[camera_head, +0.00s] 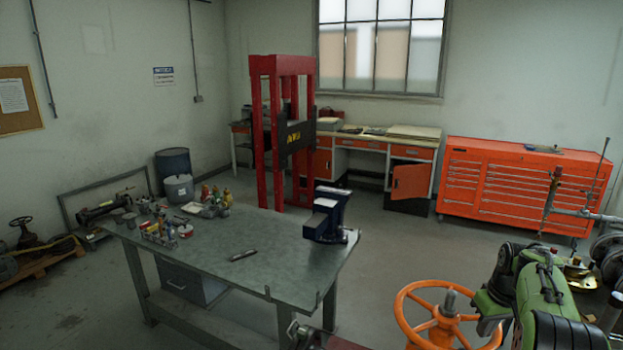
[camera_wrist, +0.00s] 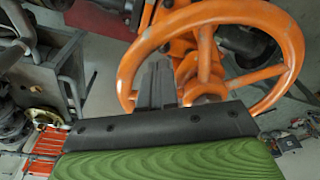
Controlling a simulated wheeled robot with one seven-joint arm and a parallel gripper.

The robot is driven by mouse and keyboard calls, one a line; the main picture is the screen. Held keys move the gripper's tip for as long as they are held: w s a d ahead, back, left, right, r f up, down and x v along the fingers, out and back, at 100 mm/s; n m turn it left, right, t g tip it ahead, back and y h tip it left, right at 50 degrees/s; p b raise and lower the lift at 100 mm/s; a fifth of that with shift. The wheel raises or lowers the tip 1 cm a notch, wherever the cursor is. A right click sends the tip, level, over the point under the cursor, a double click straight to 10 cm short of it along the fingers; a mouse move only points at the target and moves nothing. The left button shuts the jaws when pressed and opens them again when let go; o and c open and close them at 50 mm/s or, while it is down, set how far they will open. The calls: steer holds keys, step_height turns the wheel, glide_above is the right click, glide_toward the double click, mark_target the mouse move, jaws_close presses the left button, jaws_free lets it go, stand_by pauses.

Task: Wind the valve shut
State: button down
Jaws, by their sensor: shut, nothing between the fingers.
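The valve's orange handwheel (camera_head: 400,307) stands at the bottom right of the head view, partly cut off by the frame's lower edge. A grey stem end sticks up at its hub. In the wrist view the handwheel (camera_wrist: 292,45) fills the upper half, with its rim, spokes and hub showing. My gripper (camera_wrist: 157,72) is shut and empty. Its dark fingers appear within the rim's outline, left of the hub and beside a spoke. I cannot tell how deep they reach or whether they touch the wheel. In the head view my green and black arm comes from the right; its fingers are not clear there.
A steel workbench (camera_head: 250,262) with a blue vise (camera_head: 327,215) and small items stands left of the wheel. Pipework (camera_head: 580,212) rises at the right edge. A red press (camera_head: 262,130) and orange tool cabinet (camera_head: 515,190) stand farther back. Open floor lies between.

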mark_target(468, 348)
steer(key=shift+f+b, duration=0.85)
steer(key=shift+f, duration=0.75)
steer(key=shift+a, duration=0.1)
steer(key=a+b, duration=0.1)
steer(key=s+a+b, duration=0.1)
steer(key=a+b, duration=0.1)
steer(key=s+a+b, duration=0.1)
steer(key=b, duration=0.1)
steer(key=shift+s+a+f, duration=0.1)
steer(key=shift+a+f, duration=0.05)
steer(key=shift+f, duration=0.2)
steer(key=w+a+p, duration=0.1)
steer(key=a, duration=0.2)
steer(key=w+a+p, duration=0.2)
steer(key=a, duration=0.1)
steer(key=w+a+r+p, duration=0.1)
steer(key=w+a+p, duration=0.1)
steer(key=a, duration=0.2)
steer(key=shift+w+a, duration=0.1)
steer(key=shift+w, duration=0.1)
steer(key=shift+w+a+f, duration=0.1)
steer(key=shift+w+a, duration=0.15)
steer(key=shift+w, duration=0.25)
